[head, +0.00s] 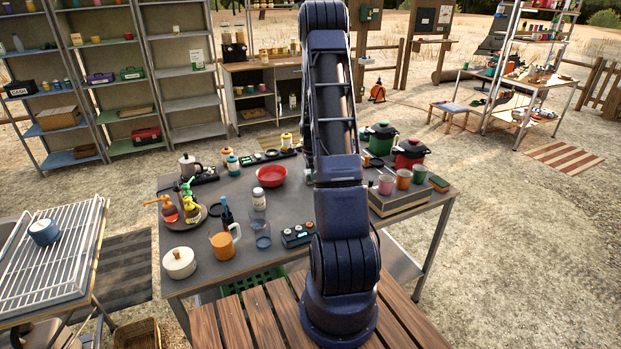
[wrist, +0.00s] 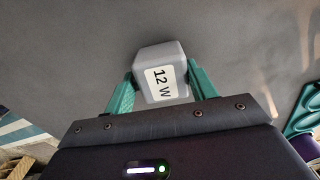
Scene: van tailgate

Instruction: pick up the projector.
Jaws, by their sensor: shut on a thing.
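My gripper (wrist: 161,84) has its two teal fingers shut on a small grey box (wrist: 150,56) with a white label reading "12 W". One finger presses each side of it. A plain dark grey surface lies behind the box; I cannot tell whether the box touches it. Nothing on the box marks it as a projector, and I cannot tell if it is one. In the head view my arm hides the gripper and the box. I cannot make out a projector for certain on the grey table (head: 205,268).
The table holds a red bowl (head: 271,176), an orange mug (head: 223,245), a white lidded pot (head: 179,263), a small black device (head: 298,235) and a dark bottle (head: 227,215). Cups and a red pot (head: 410,154) stand at its right. A white rack (head: 45,275) is at the left.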

